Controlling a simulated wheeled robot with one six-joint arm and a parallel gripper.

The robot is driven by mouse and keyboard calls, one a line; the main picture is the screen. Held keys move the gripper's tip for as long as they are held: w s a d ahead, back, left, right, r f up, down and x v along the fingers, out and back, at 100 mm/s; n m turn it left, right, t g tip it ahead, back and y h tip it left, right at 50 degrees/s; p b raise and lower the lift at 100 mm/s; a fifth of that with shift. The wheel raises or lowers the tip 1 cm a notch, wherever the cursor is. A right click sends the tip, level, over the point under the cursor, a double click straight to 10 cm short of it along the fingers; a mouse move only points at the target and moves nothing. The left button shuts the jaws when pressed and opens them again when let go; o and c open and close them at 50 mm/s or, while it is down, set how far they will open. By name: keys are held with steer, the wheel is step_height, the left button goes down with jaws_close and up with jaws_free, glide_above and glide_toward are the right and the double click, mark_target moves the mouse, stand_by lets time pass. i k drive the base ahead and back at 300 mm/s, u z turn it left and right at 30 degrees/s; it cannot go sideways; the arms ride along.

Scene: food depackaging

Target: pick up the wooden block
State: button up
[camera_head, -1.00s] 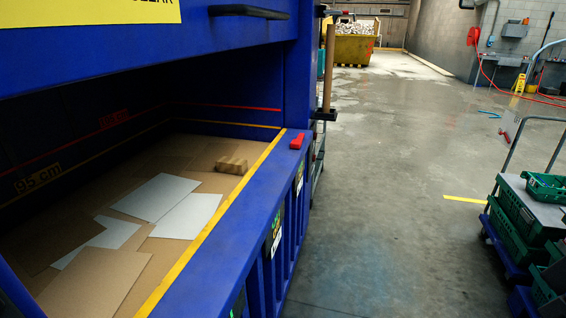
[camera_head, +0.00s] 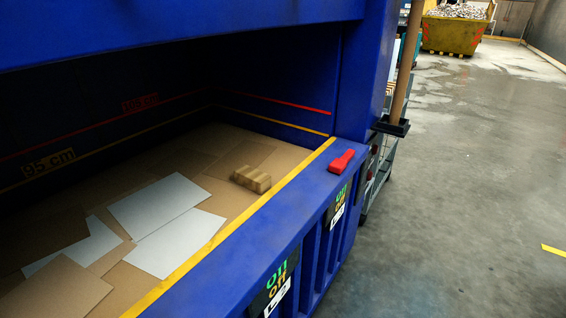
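The wooden block (camera_head: 251,179) is small, light brown and ridged. It lies on the cardboard inside the blue baler (camera_head: 240,250), near the right end of the chamber and close to the yellow-edged front sill. Nothing covers it in this view. My gripper is not in view.
White sheets (camera_head: 160,205) and brown cardboard cover the chamber floor. A red object (camera_head: 341,162) sits on the blue sill. A wooden pole (camera_head: 404,65) stands in a black holder (camera_head: 391,126) beside the baler. The grey floor at right is open; a yellow skip (camera_head: 452,35) stands far back.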

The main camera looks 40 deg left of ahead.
mark_target(255, 180)
steer(key=i, duration=3)
steer(key=u, duration=4.3)
steer(key=i, duration=0.55)
steer(key=z, duration=0.05)
